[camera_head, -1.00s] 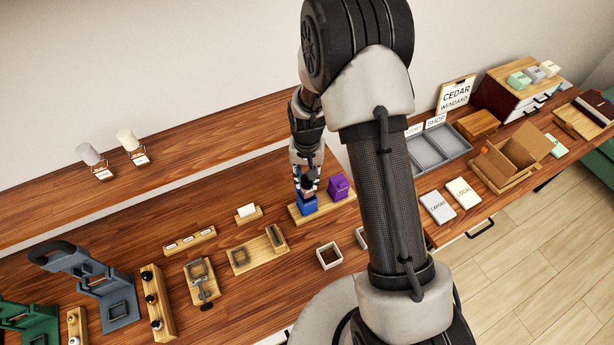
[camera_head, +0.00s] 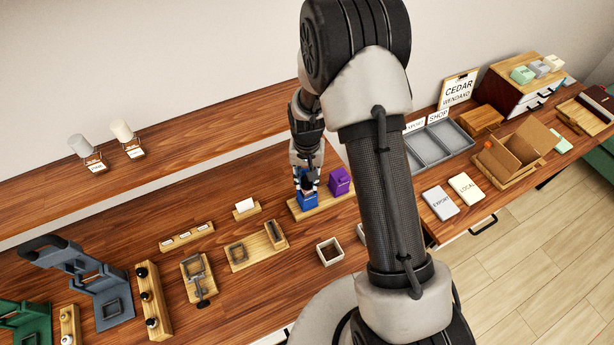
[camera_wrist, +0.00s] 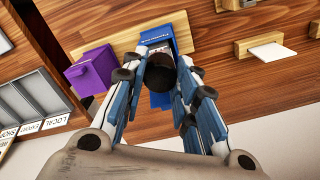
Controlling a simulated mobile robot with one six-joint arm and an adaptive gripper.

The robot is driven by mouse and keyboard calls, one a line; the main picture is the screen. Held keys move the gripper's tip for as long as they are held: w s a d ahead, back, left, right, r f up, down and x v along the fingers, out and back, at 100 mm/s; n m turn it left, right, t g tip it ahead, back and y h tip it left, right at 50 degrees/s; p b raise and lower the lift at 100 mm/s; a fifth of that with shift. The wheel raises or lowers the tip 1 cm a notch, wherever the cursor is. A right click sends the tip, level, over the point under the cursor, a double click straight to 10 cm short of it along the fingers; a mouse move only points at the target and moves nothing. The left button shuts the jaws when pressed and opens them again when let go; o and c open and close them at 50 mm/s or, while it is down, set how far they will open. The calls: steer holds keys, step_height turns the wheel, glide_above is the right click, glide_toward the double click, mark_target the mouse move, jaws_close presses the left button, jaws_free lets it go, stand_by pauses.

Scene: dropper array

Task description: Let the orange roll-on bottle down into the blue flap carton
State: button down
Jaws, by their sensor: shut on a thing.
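The blue flap carton (camera_head: 307,202) stands on a wooden board on the bench, and its blue panels also show in the wrist view (camera_wrist: 162,30). My gripper (camera_head: 306,184) points down at the carton's top. In the wrist view my gripper (camera_wrist: 160,76) is shut on the roll-on bottle, whose dark round cap (camera_wrist: 160,68) shows between the fingers. The bottle's orange body is hidden below the cap, so how deep it sits in the carton cannot be told. The cap lies over the carton in that view.
A purple carton (camera_head: 340,181) stands close to the right of the blue one on the same wooden board (camera_head: 324,207). A small open box (camera_head: 329,251) sits in front. Wooden holders and a card stand (camera_head: 245,208) are to the left.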

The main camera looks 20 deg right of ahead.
steer(key=shift+f+b, duration=0.95)
steer(key=shift+f, duration=0.3)
steer(key=c, duration=1.2)
jaws_free()
steer(key=shift+r, duration=0.1)
step_height(320, 180, up, 12)
